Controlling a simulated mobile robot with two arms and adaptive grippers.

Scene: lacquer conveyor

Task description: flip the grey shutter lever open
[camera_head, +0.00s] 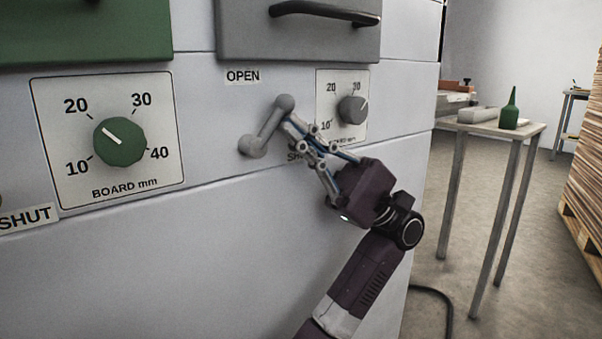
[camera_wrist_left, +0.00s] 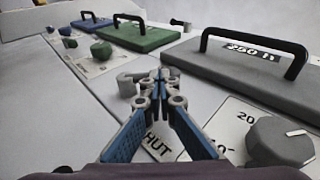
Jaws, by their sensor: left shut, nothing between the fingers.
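The grey shutter lever (camera_head: 267,128) sits on the white machine panel, slanting from a round lower-left end to a round upper-right end. An OPEN label (camera_head: 243,76) is above it, and a partly hidden SHUT label (camera_head: 295,156) is below it to the right. My left gripper (camera_head: 287,119) is shut and empty, its fingertips at the right side of the lever near its upper end; I cannot tell if they touch. In the left wrist view the lever (camera_wrist_left: 128,84) shows just left of the closed fingertips (camera_wrist_left: 160,74). My right gripper is not in view.
A grey knob (camera_head: 352,110) is right of the gripper, with a grey handled lid (camera_head: 300,42) above. A green knob (camera_head: 120,141) is on the dial plate at left. A small table (camera_head: 480,128) with a green bottle (camera_head: 509,112) stands beyond the machine at right.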

